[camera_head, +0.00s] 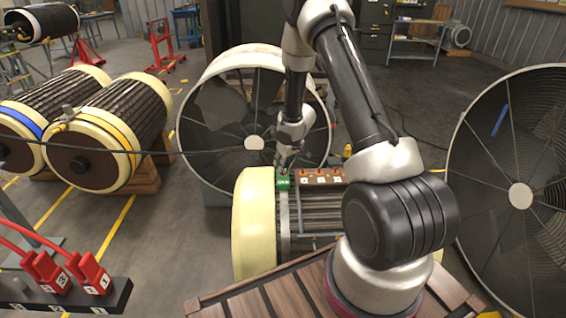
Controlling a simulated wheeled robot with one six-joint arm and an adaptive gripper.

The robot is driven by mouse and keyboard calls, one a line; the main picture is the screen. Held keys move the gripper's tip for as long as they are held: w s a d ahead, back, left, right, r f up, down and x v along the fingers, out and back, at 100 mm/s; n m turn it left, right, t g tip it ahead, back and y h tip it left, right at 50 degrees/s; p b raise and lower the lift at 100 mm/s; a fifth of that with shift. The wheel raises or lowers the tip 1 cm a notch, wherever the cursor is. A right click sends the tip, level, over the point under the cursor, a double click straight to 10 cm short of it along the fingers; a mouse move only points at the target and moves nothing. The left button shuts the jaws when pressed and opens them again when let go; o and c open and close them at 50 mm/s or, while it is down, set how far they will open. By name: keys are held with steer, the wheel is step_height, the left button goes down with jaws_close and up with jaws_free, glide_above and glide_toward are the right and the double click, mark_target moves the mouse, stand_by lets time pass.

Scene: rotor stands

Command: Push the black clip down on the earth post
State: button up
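My gripper (285,163) points down just above a small green block (283,183) with a white label, at the left end of a terminal board. It is too small in the picture to tell whether the fingers are open, shut, or touching the block. The green block is likely the earth post's base; the post itself is hidden by the gripper or too small to make out. I cannot make out the black clip; it may be at or behind my fingertips.
A brown board (321,183) with several orange-topped posts and white labels sits right of the green block, on a cream-ended rotor (254,225). Red clips (96,275) stand on a black bar (118,299) at lower left. A large fan ring (196,100) stands behind.

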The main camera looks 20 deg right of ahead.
steer(key=o, duration=0.5)
